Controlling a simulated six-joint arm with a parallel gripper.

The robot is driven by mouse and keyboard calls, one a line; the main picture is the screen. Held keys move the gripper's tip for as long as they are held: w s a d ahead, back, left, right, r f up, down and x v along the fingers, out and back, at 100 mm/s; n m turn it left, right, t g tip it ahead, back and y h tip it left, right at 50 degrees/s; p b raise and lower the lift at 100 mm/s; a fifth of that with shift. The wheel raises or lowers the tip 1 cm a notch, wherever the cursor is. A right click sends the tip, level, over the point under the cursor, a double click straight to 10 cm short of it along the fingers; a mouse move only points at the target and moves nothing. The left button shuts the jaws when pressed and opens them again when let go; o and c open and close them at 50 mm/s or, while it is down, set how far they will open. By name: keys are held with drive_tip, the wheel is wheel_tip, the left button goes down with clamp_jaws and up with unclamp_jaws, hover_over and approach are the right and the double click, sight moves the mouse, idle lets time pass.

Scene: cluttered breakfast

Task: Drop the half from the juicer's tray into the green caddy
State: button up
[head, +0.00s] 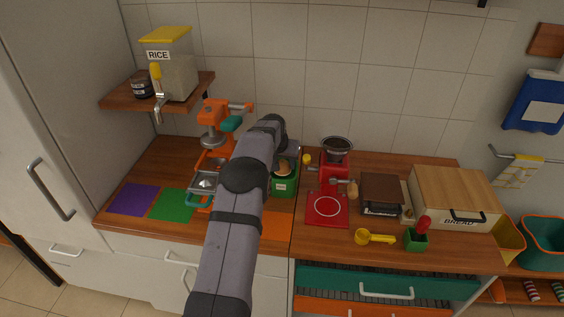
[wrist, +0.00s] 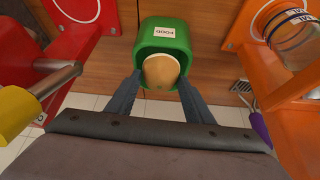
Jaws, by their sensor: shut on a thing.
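My gripper (wrist: 161,80) is shut on the half (wrist: 161,71), a pale, tan-coloured rounded piece between its two fingers in the wrist view. The green caddy (wrist: 151,34), with a white FOOD label, lies directly behind the half in that view, and the half covers part of its opening. In the head view the caddy (head: 282,187) stands on the counter just right of my arm, with the half (head: 284,168) at its mouth. The orange juicer (head: 213,130) stands left of my arm, its tray (head: 205,184) partly in view. I cannot tell how far the half is inside the rim.
A red grinder (head: 335,167) stands close right of the caddy, with a red mat (head: 327,209) before it. Farther right are a brown box (head: 382,189), a yellow scoop (head: 375,237) and a bread box (head: 455,195). Purple (head: 132,199) and green mats (head: 172,205) lie left.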

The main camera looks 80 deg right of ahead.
drive_tip(key=shift+f, duration=0.25)
drive_tip(key=o, duration=1)
drive_tip(key=shift+r+p, duration=0.35)
drive_tip(key=shift+r, duration=0.5)
drive_tip(key=shift+a+r+b, duration=0.2)
drive_tip(key=shift+r+b, duration=0.05)
drive_tip(key=shift+b, duration=0.15)
drive_tip(key=b+v, duration=0.3)
drive_tip(key=v, duration=0.8)
drive_tip(key=shift+b, duration=0.3)
